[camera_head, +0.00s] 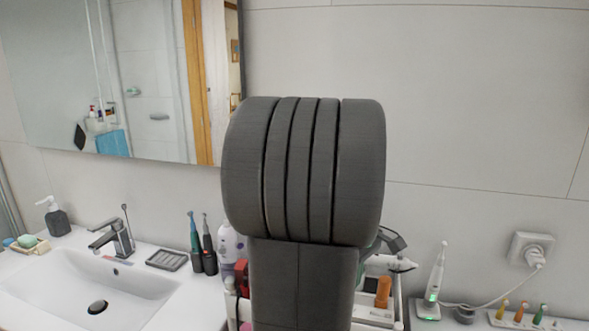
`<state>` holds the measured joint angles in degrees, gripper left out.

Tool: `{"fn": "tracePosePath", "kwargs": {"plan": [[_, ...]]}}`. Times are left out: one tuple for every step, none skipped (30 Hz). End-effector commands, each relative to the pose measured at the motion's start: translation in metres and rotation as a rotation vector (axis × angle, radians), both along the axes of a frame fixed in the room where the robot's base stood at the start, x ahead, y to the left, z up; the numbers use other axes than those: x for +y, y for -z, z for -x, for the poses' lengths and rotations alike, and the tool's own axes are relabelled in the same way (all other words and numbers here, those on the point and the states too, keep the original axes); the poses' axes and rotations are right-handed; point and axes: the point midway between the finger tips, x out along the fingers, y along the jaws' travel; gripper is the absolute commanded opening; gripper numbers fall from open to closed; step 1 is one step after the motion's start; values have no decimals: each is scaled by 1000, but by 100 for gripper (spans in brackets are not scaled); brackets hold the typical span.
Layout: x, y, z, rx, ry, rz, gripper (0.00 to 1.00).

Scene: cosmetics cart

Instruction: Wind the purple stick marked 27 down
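No purple stick marked 27 can be made out. My own large dark grey arm link fills the middle of the view and hides much of the cart behind it. A small bent grey piece (388,240) shows past the arm's right edge and may be part of my gripper. Its fingertips are hidden, so I cannot see whether it is open or holds anything. White edges of the cart (398,300) show on the right of the arm. An orange stick-like item (383,292) stands there, and a red item (241,274) shows on the left.
A white and purple bottle (230,246) and two electric toothbrushes (202,258) stand left of the arm. Further left are a soap dish (167,260), a faucet (115,235) and the sink (60,285). A charging toothbrush (434,285) and several coloured brush heads (520,313) stand at the right.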

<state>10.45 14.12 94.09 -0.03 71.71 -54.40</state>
Motion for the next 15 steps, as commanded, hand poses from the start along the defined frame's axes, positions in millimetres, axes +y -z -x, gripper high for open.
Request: {"fn": "tracePosePath", "kwargs": {"plan": [[1, -1, 1, 1, -1, -2, 0], [2, -1, 1, 1, -1, -3, 0], [2, -1, 2, 2, -1, -2, 0], [2, -1, 2, 3, -1, -3, 0], [3, -1, 2, 3, -1, -3, 0], [3, -1, 3, 3, -1, -3, 0], [3, -1, 3, 3, -1, -3, 0], [4, -1, 3, 1, -1, -3, 0], [4, -1, 4, 1, -1, -3, 0], [4, -1, 4, 1, 0, -2, 0], [5, -1, 4, 1, 0, -2, 0], [5, -1, 4, 1, 0, -2, 0], [6, -1, 5, 1, 0, -3, 0], [6, -1, 5, 1, 0, -3, 0], [6, -1, 5, 1, 0, -3, 0]]}}
